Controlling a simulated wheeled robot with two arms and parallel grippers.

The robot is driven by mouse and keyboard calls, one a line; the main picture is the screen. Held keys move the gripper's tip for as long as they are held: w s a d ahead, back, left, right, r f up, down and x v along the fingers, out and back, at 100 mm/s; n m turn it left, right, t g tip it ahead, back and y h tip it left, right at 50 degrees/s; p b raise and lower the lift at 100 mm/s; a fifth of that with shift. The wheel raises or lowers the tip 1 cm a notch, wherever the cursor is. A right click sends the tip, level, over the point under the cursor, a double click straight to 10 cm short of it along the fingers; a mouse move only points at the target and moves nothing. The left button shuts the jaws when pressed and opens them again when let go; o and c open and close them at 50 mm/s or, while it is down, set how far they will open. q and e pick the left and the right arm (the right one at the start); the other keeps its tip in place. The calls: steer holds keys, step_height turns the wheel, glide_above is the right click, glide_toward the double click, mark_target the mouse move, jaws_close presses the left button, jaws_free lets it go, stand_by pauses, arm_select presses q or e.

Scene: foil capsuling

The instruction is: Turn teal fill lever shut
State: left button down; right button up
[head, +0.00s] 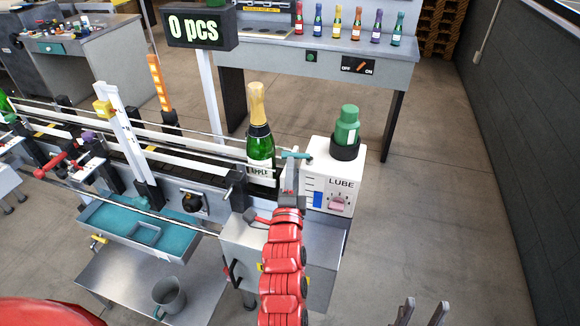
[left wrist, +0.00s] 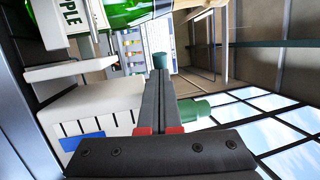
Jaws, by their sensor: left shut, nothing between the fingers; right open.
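The teal fill lever (head: 297,155) sticks out sideways to the left from the top of the white LUBE box (head: 318,180), close to the champagne bottle. My left gripper (head: 290,178) is shut and empty, just below the lever in the head view. In the left wrist view its closed fingers (left wrist: 161,85) point at a small teal end (left wrist: 160,60), which looks like the lever. Whether they touch it I cannot tell. The box also shows in the left wrist view (left wrist: 105,110). My right gripper (head: 421,312) is open and empty at the bottom edge.
A gold-topped green bottle (head: 261,145) stands on the conveyor left of the lever. A green reservoir bottle (head: 347,125) sits on the LUBE box. A counter sign (head: 200,27) reads 0 pcs. A bench (head: 280,52) with several small bottles stands behind. The floor at right is clear.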

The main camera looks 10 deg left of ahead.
arm_select(q)
steer(key=shift+w+a+r+b, duration=0.45)
steer(key=shift+w+b, duration=0.15)
steer(key=shift+b, duration=0.3)
steer(key=shift+r, duration=0.1)
